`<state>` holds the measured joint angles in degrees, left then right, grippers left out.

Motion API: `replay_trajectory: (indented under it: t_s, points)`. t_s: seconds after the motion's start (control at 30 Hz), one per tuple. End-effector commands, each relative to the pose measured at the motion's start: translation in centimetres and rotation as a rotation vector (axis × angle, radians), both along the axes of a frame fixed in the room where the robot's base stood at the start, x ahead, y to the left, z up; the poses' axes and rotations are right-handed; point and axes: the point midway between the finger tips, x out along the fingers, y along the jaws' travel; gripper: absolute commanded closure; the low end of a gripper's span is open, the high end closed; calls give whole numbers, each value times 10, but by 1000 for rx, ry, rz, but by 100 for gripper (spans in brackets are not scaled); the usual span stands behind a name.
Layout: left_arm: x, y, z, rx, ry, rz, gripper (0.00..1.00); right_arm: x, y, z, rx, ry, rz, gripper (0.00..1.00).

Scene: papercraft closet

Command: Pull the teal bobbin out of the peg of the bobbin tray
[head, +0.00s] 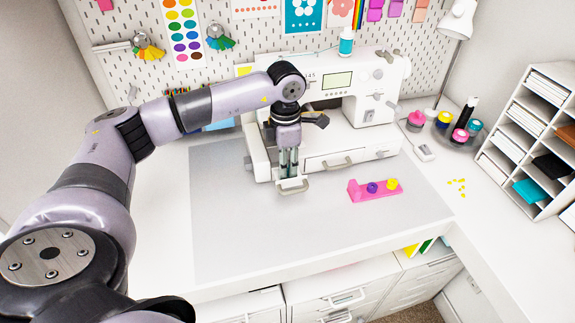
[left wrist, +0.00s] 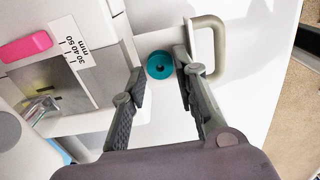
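The teal bobbin (left wrist: 160,65) lies on a white surface beside a beige handle in the left wrist view. I cannot make out a peg under it. In the head view my gripper hides it. My left gripper (head: 289,166) points down at the front left of the sewing machine. In the left wrist view its open fingers (left wrist: 158,62) stand on either side of the bobbin, with gaps visible. The pink bobbin tray (head: 358,194) lies on the table to the right, with a purple bobbin (head: 372,188) and a yellow bobbin (head: 392,184) on it. My right gripper is not in view.
The white sewing machine (head: 370,110) stands right behind the left gripper. The grey mat (head: 235,230) is clear in front and left. Thread spools (head: 459,136) stand right.

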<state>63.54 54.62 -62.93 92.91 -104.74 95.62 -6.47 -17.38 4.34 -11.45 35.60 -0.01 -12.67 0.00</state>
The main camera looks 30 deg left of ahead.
Motion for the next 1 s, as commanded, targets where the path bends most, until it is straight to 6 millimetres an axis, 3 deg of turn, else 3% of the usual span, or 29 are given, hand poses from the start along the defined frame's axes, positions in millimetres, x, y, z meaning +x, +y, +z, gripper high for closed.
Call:
replay_trajectory:
  t_s: [0.3, 0.53, 0.83, 1.0]
  points:
    - [0, 0, -7, -1, -1, -1, 73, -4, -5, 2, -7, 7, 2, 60]
    - [0, 0, -7, -1, -1, -1, 87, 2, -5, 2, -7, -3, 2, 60]
    - [0, 0, -6, -1, -2, -1, 87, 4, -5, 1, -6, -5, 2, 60]
    - [1, 0, 5, 0, -4, -1, 87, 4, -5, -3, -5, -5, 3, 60]
